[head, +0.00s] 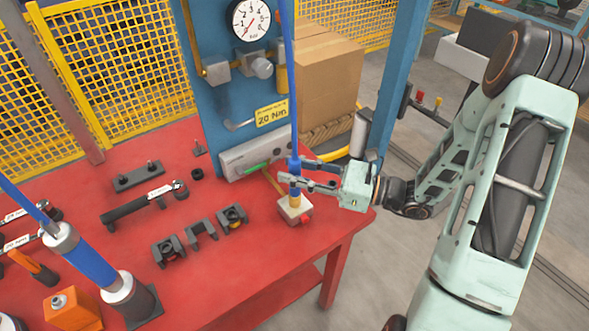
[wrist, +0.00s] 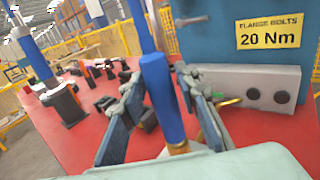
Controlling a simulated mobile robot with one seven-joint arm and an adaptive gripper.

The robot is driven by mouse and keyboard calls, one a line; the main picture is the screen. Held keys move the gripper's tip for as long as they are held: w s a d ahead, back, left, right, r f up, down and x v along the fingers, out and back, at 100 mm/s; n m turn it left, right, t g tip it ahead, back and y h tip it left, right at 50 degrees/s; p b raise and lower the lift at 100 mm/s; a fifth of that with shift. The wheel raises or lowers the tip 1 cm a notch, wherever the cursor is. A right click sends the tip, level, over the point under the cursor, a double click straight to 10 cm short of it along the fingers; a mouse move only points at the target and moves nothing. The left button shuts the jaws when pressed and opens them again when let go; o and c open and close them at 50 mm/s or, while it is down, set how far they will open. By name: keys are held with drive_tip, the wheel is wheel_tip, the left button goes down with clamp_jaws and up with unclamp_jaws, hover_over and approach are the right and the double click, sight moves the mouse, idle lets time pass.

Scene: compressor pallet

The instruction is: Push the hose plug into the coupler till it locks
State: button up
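The hose plug (head: 294,164) is a blue sleeve at the end of a blue hose that runs straight up. My gripper (head: 289,171) reaches in from the right, one finger on each side of the sleeve. In the wrist view the plug (wrist: 162,95) stands between the fingertips of my gripper (wrist: 160,82), which look closed on it. The coupler (head: 294,209) is a pale block with a brass-coloured collar and a red part, on the table directly below. Plug and collar line up; whether they touch or how deep the plug sits cannot be told.
The red table (head: 235,270) carries dark brackets (head: 200,232), a torque tool (head: 135,205) and a blue-and-white cylinder (head: 95,265). A grey box (head: 243,158) and a blue panel with a gauge (head: 249,20) stand behind the coupler.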

drive_tip(key=shift+o, duration=0.8)
drive_tip(key=v, duration=1.2)
